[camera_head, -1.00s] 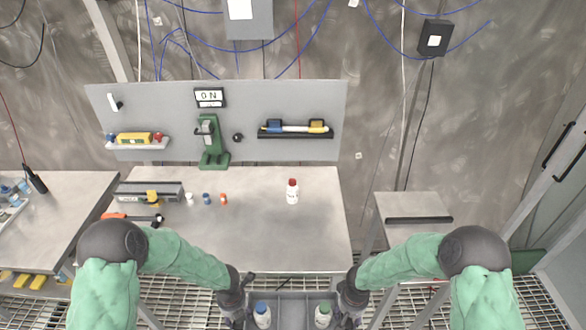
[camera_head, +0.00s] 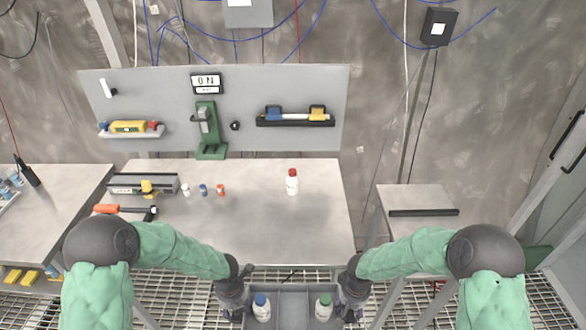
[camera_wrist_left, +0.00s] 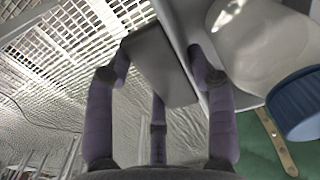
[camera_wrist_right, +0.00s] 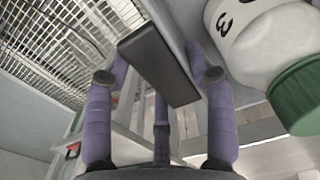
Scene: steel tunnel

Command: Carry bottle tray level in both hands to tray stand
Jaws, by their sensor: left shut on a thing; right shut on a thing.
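The grey bottle tray (camera_head: 291,291) is at the bottom of the head view, close in front of me. It holds a blue-capped bottle (camera_head: 262,309) on the left and a green-capped bottle (camera_head: 323,309) on the right; both look upright. My left gripper (camera_head: 236,300) is shut on the tray's left handle (camera_wrist_left: 160,65), and my right gripper (camera_head: 349,300) is shut on its right handle (camera_wrist_right: 160,62). The tray looks roughly level; its lower edge is cut off. A small grey stand (camera_head: 415,197) with a dark bar is at the right, apart from the tray.
A workbench (camera_head: 255,225) stands ahead, carrying a red-capped bottle (camera_head: 292,182), small capped vials and an orange-handled tool (camera_head: 122,209). Another table (camera_head: 45,210) is at left. Grated floor (camera_head: 395,300) shows around the tray. A grey door is at the far right.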

